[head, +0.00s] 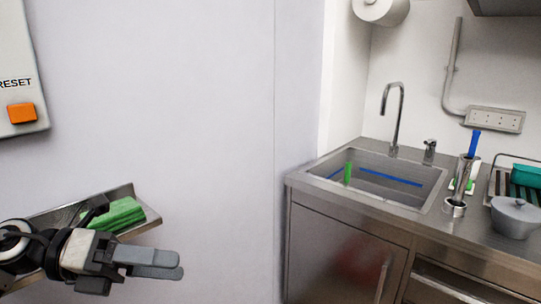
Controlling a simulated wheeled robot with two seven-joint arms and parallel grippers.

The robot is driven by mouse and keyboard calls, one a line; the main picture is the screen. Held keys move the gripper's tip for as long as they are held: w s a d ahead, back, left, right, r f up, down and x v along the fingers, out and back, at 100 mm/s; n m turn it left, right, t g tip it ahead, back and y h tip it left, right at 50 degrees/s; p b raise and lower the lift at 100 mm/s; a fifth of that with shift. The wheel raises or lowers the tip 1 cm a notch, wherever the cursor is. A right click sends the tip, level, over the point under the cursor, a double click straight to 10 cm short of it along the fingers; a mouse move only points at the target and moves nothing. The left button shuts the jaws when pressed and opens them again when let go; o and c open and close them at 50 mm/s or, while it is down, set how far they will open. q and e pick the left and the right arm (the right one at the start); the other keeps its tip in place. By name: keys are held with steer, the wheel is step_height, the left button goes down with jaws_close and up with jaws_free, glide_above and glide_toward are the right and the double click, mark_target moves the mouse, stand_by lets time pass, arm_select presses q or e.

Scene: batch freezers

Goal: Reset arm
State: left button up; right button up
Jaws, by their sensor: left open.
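My left gripper (150,263) comes in from the lower left with its two grey fingers pointing right. The fingers lie close together in this view, one partly behind the other, and nothing shows between them. It is in front of a metal wall shelf (148,223). My right gripper is out of view. A light panel (14,60) marked RESET is at the upper left edge, with an orange button (21,113) under the word. The gripper is below and to the right of that button, well apart from it.
Green cloths or sponges (118,215) lie on the shelf behind my wrist. A steel counter (408,217) with a sink (375,183) and faucet (396,115) stands at the right. A lidded pot (514,218) is at its right end. The wall between is bare.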

arm_select(q)
step_height(320, 180, down, 15)
steer(key=w+n+t+y, duration=0.2)
steer(key=n+t+y, duration=0.5)
steer(key=n+t, duration=1.5)
steer(key=s+d+f+n+g+y, duration=0.1)
steer(key=s+f+n+g+y, duration=0.1)
steer(key=s+f+n+g, duration=0.4)
steer(key=s+d+f+n+g+y, duration=0.1)
steer(key=s+f+n+g+y, duration=0.2)
steer(key=s+f+n+g, duration=0.3)
step_height(320, 180, down, 6)
steer(key=n+g, duration=0.2)
steer(key=n, duration=0.2)
steer(key=shift+d+r+n, duration=0.25)
steer(key=shift+n, duration=0.15)
